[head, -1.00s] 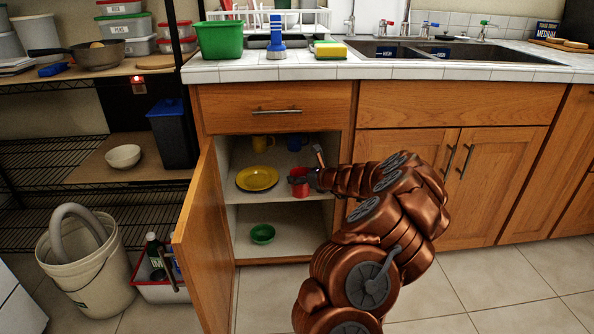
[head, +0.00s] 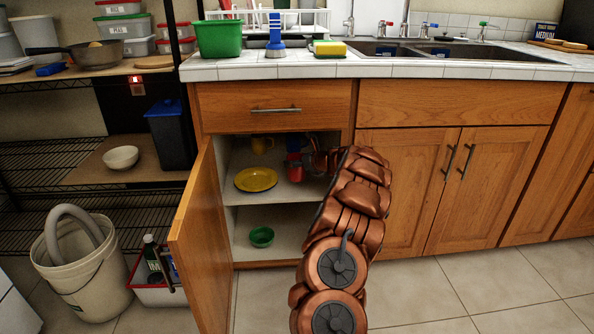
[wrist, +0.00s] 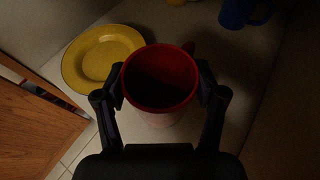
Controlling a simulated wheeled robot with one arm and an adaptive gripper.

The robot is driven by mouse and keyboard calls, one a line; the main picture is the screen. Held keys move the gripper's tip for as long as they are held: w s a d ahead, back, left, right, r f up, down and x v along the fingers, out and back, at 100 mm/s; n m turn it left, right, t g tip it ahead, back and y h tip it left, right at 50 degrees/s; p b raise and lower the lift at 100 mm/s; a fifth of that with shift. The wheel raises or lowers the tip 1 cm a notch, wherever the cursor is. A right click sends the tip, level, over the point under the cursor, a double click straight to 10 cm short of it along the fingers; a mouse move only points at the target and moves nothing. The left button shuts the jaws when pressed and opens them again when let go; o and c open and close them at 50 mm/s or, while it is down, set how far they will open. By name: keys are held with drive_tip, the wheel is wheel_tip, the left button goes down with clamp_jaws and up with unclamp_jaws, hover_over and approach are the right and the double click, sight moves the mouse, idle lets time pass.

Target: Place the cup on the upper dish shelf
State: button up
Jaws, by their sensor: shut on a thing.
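The red cup (head: 294,166) is upright inside the open cabinet, at the upper shelf (head: 235,190), to the right of the yellow plate (head: 256,179). In the wrist view the red cup (wrist: 160,80) is between the two fingers of my gripper (wrist: 160,90), which is shut on its sides. In the head view my gripper (head: 303,166) is partly hidden by my arm and the cabinet edge. I cannot tell whether the cup's base touches the shelf.
A yellow mug (head: 262,144) and a blue mug (head: 296,145) stand farther back on the upper shelf. A green bowl (head: 261,237) sits on the lower shelf. The open cabinet door (head: 202,240) stands at the left.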

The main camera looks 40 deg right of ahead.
sight(297, 169)
drive_tip(key=shift+f+b, duration=1.15)
drive_tip(key=shift+f, duration=0.65)
drive_tip(key=shift+r, duration=0.1)
drive_tip(key=o, duration=1.4)
drive_tip(key=shift+c, duration=0.2)
